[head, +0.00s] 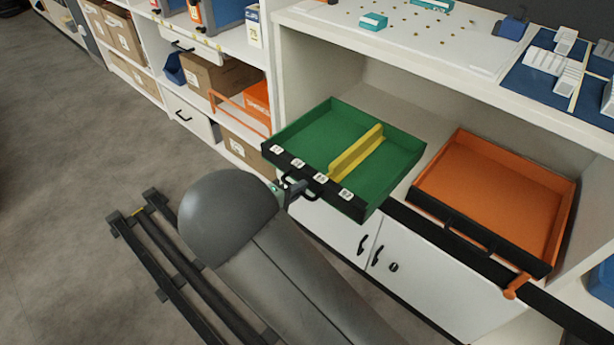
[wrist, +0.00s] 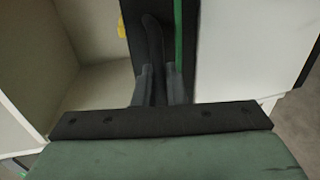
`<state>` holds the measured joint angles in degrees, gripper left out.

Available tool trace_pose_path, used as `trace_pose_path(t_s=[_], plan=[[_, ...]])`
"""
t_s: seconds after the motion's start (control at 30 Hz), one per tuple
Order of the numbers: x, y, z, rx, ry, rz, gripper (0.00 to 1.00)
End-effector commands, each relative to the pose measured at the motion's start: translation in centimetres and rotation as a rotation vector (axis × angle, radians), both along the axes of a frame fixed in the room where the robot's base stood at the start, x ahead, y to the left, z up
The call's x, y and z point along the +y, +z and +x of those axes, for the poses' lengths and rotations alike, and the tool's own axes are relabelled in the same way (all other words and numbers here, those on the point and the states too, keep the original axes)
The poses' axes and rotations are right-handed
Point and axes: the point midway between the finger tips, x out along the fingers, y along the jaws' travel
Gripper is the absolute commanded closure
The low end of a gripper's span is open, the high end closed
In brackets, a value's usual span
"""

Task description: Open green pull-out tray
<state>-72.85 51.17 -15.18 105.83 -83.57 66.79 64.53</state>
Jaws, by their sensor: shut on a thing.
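The green pull-out tray (head: 330,119) is in the middle of the head view, in a white shelf bay. It is empty apart from a yellow divider (head: 356,151) and has a black front (head: 345,200) with white labels and a black handle. The front stands out somewhat past the dark shelf rail. My gripper (head: 292,190) is at the handle, mostly hidden behind my grey arm. In the wrist view its two grey fingers (wrist: 159,84) are shut on the dark handle (wrist: 154,42). Part of the handle is hidden by the fingers.
An orange tray (head: 490,190) sits to the right in the same bay, near a dark rail (head: 560,308). White cabinet doors (head: 420,270) with black handles are below. A white worktop (head: 440,40) lies above the bay. Open grey floor (head: 70,150) is to the left.

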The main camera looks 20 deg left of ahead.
Motion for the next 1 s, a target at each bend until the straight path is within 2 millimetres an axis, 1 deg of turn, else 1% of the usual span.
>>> trace_pose_path(t_s=[0.03,0.2,0.3,0.4,0.6,0.93,0.97,1.0], plan=[[0.6,-0.1,-1.4,0.001,0.004,0.0,1.0],[2.2,-0.1,-5.1,0.0,0.003,0.0,1.0],[2.9,-0.1,-6.7,0.0,0.002,-0.001,1.0],[3.3,0.0,-7.8,0.001,0.001,0.001,1.0],[3.7,0.0,-8.9,0.0,-0.001,0.0,1.0],[3.8,0.0,-8.9,0.0,-0.001,0.0,1.0],[3.8,0.0,-8.9,0.0,-0.001,0.0,0.84],[3.8,0.0,-8.9,0.0,-0.001,0.0,0.74]])
